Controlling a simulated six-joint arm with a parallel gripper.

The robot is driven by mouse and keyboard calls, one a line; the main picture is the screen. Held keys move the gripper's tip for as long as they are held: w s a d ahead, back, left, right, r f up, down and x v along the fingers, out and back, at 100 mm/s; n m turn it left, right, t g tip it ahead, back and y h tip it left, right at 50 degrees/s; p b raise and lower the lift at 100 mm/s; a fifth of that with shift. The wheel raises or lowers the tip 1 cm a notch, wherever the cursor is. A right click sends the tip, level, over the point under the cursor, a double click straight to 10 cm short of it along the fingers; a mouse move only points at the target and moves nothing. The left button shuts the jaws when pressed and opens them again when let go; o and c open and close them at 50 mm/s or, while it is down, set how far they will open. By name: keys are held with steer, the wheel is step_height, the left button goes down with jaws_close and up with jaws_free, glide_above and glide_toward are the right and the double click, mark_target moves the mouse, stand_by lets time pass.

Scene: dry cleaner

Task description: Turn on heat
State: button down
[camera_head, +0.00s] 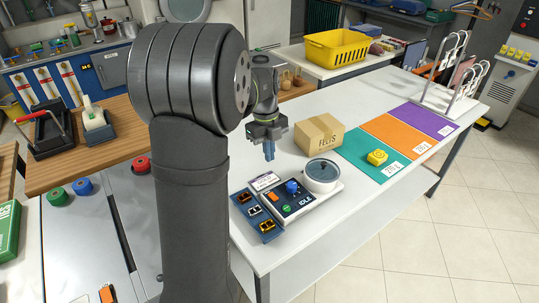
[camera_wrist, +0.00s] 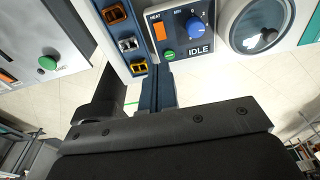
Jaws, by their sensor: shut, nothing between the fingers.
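In the wrist view, the orange switch (camera_wrist: 158,31) sits under the word HEAT, at the panel's upper left. A blue dial (camera_wrist: 195,26) is to its right and a green button (camera_wrist: 169,55) below it. The same orange switch (camera_head: 274,197) shows in the head view. My gripper (camera_head: 269,156) is shut and empty, its blue fingers pointing down above the back of the box. In the wrist view my gripper (camera_wrist: 158,74) appears below the green button; contact cannot be told.
A round lidded pot (camera_head: 322,173) adjoins the panel on the right. A blue tray (camera_head: 256,215) with several small parts lies left of it. A cardboard box (camera_head: 319,135) stands behind. A yellow block (camera_head: 377,157) sits on the green mat (camera_head: 361,150). The table's front right is clear.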

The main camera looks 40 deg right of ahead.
mark_target(275, 198)
steer(key=shift+s, duration=0.7)
steer(key=f, duration=0.4)
steer(key=s+f, duration=0.1)
steer(key=f, duration=0.8)
steer(key=shift+s+f, duration=0.35)
steer(key=shift+f, duration=0.05)
steer(key=shift+s+f, duration=0.1)
steer(key=shift+f, duration=0.15)
